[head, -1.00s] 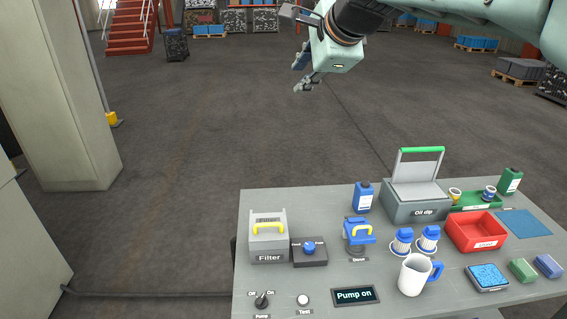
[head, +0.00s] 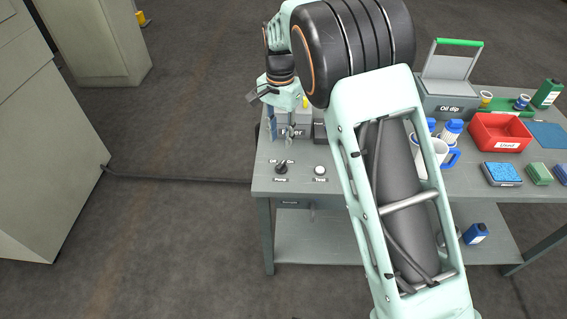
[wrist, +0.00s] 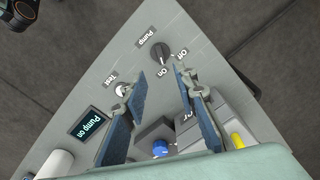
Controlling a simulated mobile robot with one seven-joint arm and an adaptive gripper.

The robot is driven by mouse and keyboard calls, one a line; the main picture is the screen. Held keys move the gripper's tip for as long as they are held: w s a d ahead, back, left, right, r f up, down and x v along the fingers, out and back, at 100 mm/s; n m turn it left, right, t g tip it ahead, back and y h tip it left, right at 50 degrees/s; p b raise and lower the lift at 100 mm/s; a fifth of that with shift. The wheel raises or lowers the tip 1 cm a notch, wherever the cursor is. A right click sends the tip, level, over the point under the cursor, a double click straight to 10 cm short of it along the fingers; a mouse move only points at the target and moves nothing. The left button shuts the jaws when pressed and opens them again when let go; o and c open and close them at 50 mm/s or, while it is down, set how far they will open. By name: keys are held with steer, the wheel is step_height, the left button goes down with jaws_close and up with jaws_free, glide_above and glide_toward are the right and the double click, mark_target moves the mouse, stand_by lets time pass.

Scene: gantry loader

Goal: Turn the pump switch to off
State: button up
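The pump switch is a black rotary knob (head: 282,167) near the front left corner of the grey workbench (head: 263,186), with Off at its left and On at its right. In the wrist view the knob (wrist: 163,53) lies just beyond the fingertips, and its pointer seems turned towards On. My gripper (head: 281,141) hangs fingers down behind the knob in the head view, above it and apart from it. Its two blue-padded fingers stand apart with nothing between them (wrist: 160,77). The display (wrist: 90,122) reads "Pump on" in the wrist view; my arm hides it in the head view.
The white Test button (head: 320,169) is close right of the knob. The Filter box (wrist: 210,122) and a blue-knobbed dark box (wrist: 157,132) stand behind it. A white mug (head: 432,158) and a red tray (head: 500,132) are further right.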

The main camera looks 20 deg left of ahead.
mark_target(281, 164)
step_height(281, 164, down, 11)
steer(key=shift+r, duration=0.2)
steer(key=shift+c, duration=0.7)
jaws_close()
